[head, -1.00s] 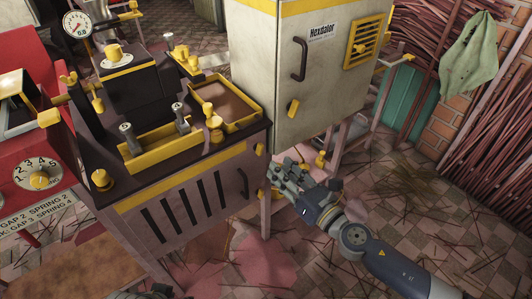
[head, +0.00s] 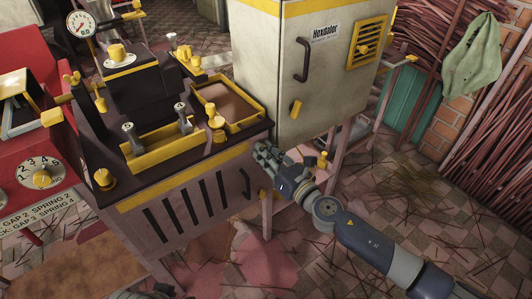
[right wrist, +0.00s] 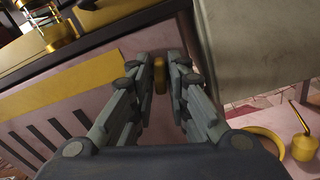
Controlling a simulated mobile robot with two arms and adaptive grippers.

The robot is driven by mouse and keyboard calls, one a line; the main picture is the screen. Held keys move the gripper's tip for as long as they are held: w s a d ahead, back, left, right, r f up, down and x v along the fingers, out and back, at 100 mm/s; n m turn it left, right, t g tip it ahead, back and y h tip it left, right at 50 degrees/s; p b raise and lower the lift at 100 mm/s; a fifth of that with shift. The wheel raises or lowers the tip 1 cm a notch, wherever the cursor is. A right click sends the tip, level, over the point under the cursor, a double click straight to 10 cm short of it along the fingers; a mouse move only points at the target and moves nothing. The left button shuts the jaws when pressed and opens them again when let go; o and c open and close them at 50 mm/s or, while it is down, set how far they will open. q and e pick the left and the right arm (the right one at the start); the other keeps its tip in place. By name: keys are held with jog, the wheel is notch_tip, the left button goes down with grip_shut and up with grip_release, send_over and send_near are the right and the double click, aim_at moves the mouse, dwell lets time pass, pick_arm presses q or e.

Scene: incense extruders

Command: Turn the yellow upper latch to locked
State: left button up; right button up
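The yellow upper latch (right wrist: 160,74) shows in the right wrist view, on the pink front of the dark-topped machine near its right edge. It looks upright and lies between the fingertips of my right gripper (right wrist: 161,68). The fingers stand apart on either side of it; I cannot tell whether they touch it. In the head view my right gripper (head: 262,153) is at that cabinet corner and hides the upper latch. A lower yellow latch (head: 263,195) shows below it. A dark part at the bottom edge may be my left gripper (head: 152,292); its fingers are unclear.
A black handle (head: 245,182) is on the machine front, left of the latches. The beige Hexdaler cabinet (head: 280,70) stands close behind on the right, with its own yellow handle (head: 296,108). A yellow oil can (right wrist: 303,145) is right of the gripper.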

jog(key=shift+m, duration=0.3)
grip_shut()
pick_arm(q)
notch_tip(320, 180, down, 15)
jog(key=p, duration=0.4)
jog(key=shift+d+g, duration=0.15)
jog(key=shift+g, duration=0.25)
pick_arm(e)
jog(key=shift+m, duration=7.2)
pick_arm(q)
jog(key=shift+r, duration=0.1)
pick_arm(e)
jog(key=shift+f, duration=0.1)
jog(key=o, duration=0.6)
grip_release()
jog(key=shift+d, duration=0.1)
jog(key=shift+o, duration=0.2)
